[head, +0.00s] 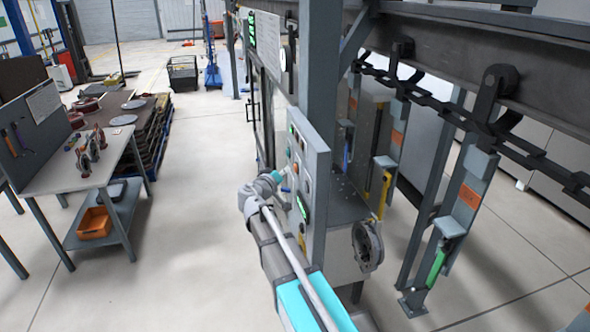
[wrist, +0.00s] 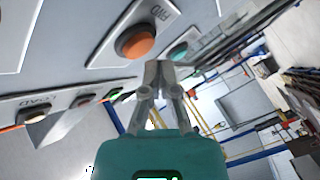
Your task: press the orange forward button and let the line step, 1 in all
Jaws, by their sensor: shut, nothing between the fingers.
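The orange forward button (wrist: 136,40) sits on a plate marked FWD on the grey control panel, upper middle of the wrist view. My gripper (wrist: 158,66) is shut and empty, its fingertips just to the lower right of the orange button in the picture. Whether the tips touch the panel I cannot tell. A teal-green button (wrist: 178,50) is right beside the fingertips. In the head view the control panel (head: 318,165) stands upright at the middle, with my gripper (head: 281,174) close to its left face.
An overhead chain (head: 450,115) carries hanging hooks right of the panel. A round grey part (head: 367,246) sits below the panel's right side. A workbench (head: 60,180) with an orange bin (head: 95,222) stands at the left. The floor between bench and panel is clear.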

